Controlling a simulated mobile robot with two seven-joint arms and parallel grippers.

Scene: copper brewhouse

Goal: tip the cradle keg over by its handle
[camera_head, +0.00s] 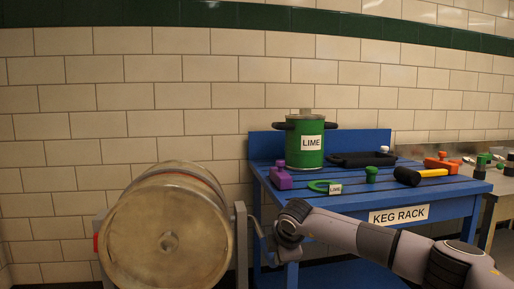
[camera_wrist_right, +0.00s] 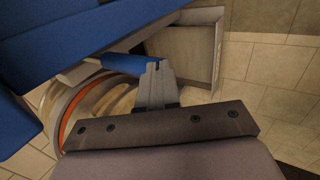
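The keg (camera_head: 165,240) lies on its side at the left of the head view, its round brass-coloured end facing me. It sits in a grey cradle (camera_head: 241,245), and a bent metal handle (camera_head: 257,224) comes off the cradle's right side. My right gripper (camera_wrist_right: 154,66) is at this handle; its fingers are close together at the blue grip (camera_wrist_right: 125,63) in the right wrist view. They look shut on the grip, though the contact is partly hidden. The keg's edge with an orange band (camera_wrist_right: 68,119) shows there too. My left gripper is out of view.
The blue keg rack (camera_head: 455,190) stands just right of the keg, behind my right arm. On it are a green LIME canister (camera_head: 306,142), a purple piece (camera_head: 280,177), a yellow-handled mallet (camera_head: 420,174) and other small items. A tiled wall (camera_head: 100,100) is behind.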

